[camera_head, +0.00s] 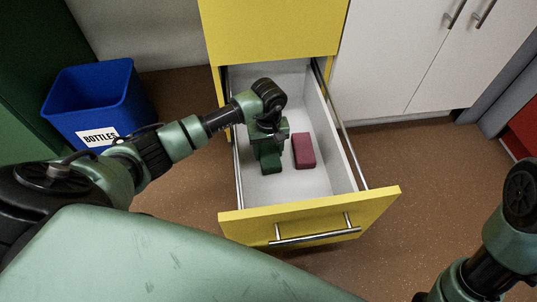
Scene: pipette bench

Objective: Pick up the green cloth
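The green cloth (271,165) is a small dark green folded block on the white floor of the open yellow drawer. My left arm reaches into the drawer from the left. My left gripper (267,150) points down right over the cloth and hides its far part. The fingers are small and dark here, so I cannot tell whether they are open or shut, or touching the cloth. My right arm shows at the lower right edge, but its gripper is out of view.
A dark red block (304,151) lies just right of the green cloth. The yellow drawer front (312,222) and the drawer's side walls surround both. A blue bin (98,97) labelled BOTTLES stands at the left. White cabinets (420,45) stand at the right.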

